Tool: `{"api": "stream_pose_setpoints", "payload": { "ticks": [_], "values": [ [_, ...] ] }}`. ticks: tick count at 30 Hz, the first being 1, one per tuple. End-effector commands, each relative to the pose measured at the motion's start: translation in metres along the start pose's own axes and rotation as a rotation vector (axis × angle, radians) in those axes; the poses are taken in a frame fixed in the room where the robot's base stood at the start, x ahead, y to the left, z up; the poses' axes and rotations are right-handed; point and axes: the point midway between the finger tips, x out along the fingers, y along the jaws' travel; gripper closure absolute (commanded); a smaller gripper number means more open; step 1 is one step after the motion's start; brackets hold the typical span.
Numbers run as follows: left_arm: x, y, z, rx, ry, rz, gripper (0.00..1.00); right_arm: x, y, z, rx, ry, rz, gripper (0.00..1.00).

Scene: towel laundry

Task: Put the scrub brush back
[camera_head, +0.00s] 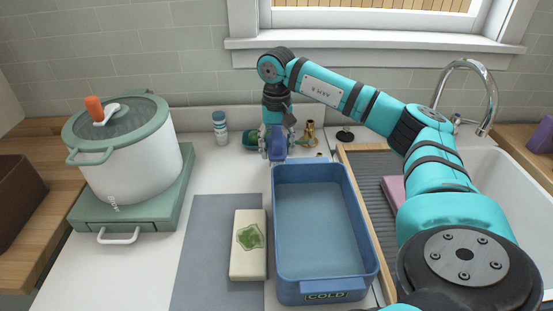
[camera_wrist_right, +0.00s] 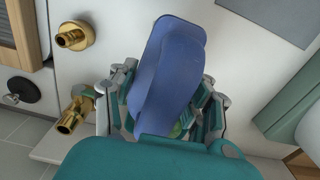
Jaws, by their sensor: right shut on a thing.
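The scrub brush appears as a blue, rounded piece (camera_head: 278,142) in my right gripper (camera_head: 277,157), at the back of the counter just behind the blue basin (camera_head: 315,296). In the right wrist view the blue brush (camera_wrist_right: 166,70) lies between the fingers of my right gripper (camera_wrist_right: 168,112), which are shut on it. Its lower part is hidden by the fingers and gripper body. I cannot tell whether it touches the counter. A small green thing (camera_head: 250,139) shows just left of the gripper, partly hidden. My left gripper is not in view.
Brass fittings (camera_head: 310,133) stand close right of the gripper, and a jar (camera_head: 220,127) stands left. A white pot (camera_head: 130,165) sits on a green burner. A cream block with a green patch (camera_head: 240,267) lies on a grey mat (camera_head: 203,255). The sink (camera_head: 510,190) is right.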

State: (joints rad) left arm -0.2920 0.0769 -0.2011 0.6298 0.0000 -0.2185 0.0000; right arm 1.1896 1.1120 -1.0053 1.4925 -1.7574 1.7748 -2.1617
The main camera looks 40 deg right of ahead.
Motion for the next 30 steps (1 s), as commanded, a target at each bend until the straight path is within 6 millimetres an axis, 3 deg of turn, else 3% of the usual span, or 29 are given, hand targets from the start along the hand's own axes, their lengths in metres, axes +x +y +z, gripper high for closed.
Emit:
{"api": "stream_pose_setpoints", "payload": {
  "ticks": [12,23,24,28,30],
  "values": [
    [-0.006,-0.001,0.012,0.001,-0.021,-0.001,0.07,0.044,0.0,0.0,0.0,-0.001,0.0,0.81],
    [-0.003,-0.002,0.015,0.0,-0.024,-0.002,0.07,0.05,0.0,0.0,-0.001,0.0,-0.001,0.81],
    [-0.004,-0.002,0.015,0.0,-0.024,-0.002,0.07,0.049,0.0,0.0,-0.001,0.0,-0.001,0.47],
    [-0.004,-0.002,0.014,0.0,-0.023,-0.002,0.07,0.049,0.0,0.0,-0.001,0.0,-0.001,0.3],
    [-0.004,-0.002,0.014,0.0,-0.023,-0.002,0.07,0.049,0.0,0.0,-0.001,0.0,-0.001,0.28]
  ]
}}
